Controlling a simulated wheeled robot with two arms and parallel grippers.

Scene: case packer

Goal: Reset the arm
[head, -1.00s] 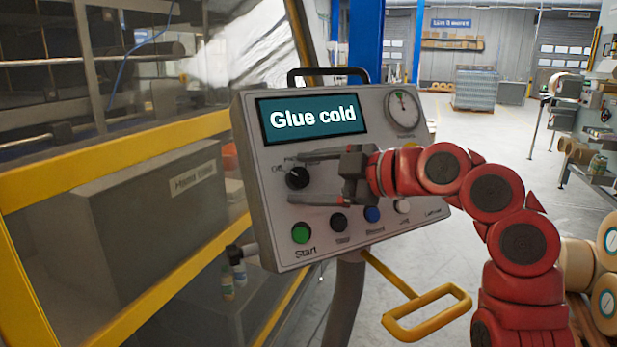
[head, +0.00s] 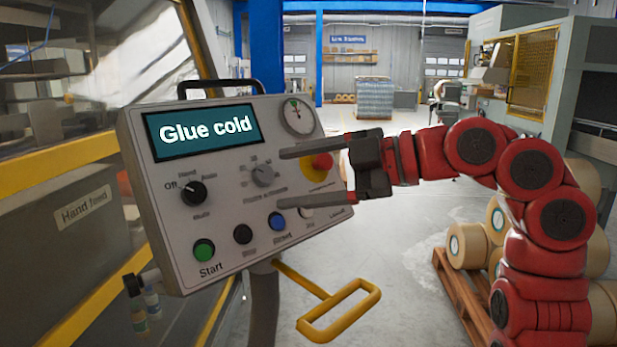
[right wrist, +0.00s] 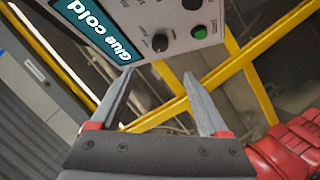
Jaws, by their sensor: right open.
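My right gripper (head: 281,178) is open and empty in front of the right part of a grey control panel (head: 165,240). In the right wrist view its two fingers (right wrist: 160,95) are spread with nothing between them. The panel screen (head: 202,132) reads "Glue cold". A black mode knob (head: 194,193) has labels Off, Hand and Auto around it. A grey knob (head: 262,175) and a red button on yellow (head: 322,163) sit near the fingers; I cannot tell whether they touch. A green Start button (head: 204,250) is at the lower left. My left gripper is not in view.
A yellow handle (head: 340,312) juts out below the panel. A grey Hand feed box (head: 75,215) stands behind yellow framing at the left. Rolls (head: 470,246) lie on a wooden pallet (head: 455,290) at the right. Open floor lies behind.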

